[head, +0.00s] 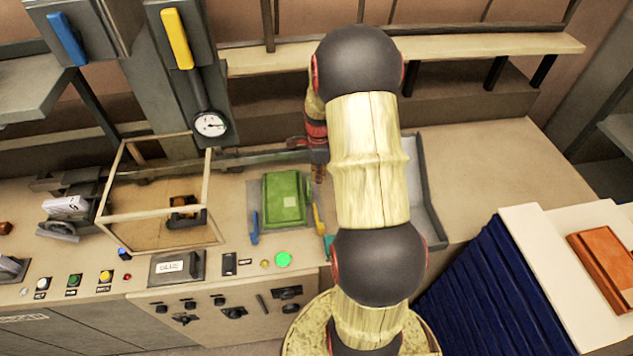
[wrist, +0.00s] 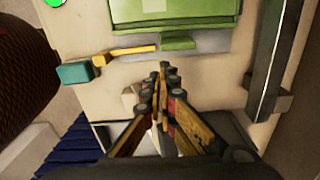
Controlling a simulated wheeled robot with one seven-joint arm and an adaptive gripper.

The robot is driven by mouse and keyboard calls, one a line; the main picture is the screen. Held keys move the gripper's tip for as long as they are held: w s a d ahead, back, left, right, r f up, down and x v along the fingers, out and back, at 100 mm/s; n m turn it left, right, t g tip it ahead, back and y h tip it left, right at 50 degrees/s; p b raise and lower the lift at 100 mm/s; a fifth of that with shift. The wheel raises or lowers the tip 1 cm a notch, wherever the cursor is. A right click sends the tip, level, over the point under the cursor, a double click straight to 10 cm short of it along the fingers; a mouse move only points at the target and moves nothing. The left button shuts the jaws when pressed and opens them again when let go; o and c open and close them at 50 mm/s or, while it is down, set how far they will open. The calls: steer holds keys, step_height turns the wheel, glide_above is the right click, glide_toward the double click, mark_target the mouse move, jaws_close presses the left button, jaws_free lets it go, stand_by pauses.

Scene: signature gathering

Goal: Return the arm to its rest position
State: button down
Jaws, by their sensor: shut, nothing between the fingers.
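My arm stands tall in the middle of the head view, its pale segments and dark joints covering part of the workbench. My gripper (head: 318,172) shows just left of the arm, partly hidden behind it, pointing down over the bench right of a green box-like object. In the wrist view my gripper (wrist: 163,72) is shut, its fingertips together with nothing between them. The green object (head: 284,198) lies on a grey plate; its edge also shows at the top of the wrist view (wrist: 172,12). The gripper is apart from it.
A grey tray (head: 428,200) is behind my arm. An orange book (head: 605,265) lies on a blue-sided stand at right.

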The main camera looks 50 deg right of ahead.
steer(key=shift+r, duration=0.5)
steer(key=s+a+r+n+t+b, duration=0.1)
steer(key=s+a+n+b, duration=0.3)
steer(key=a+n+b, duration=0.4)
steer(key=s+a+r+n+t+b, duration=0.2)
steer(key=s+a+n+b, duration=0.2)
steer(key=a, duration=1.1)
steer(key=s+a+r+n+t+b, duration=0.1)
steer(key=s+a+n+b, duration=0.4)
steer(key=a+n+b, duration=0.6)
steer(key=n+t, duration=0.1)
steer(key=n, duration=0.2)
steer(key=shift+a+r+n+t+b, duration=0.15)
steer(key=shift+n+t+b, duration=0.15)
steer(key=shift+n+b, duration=0.1)
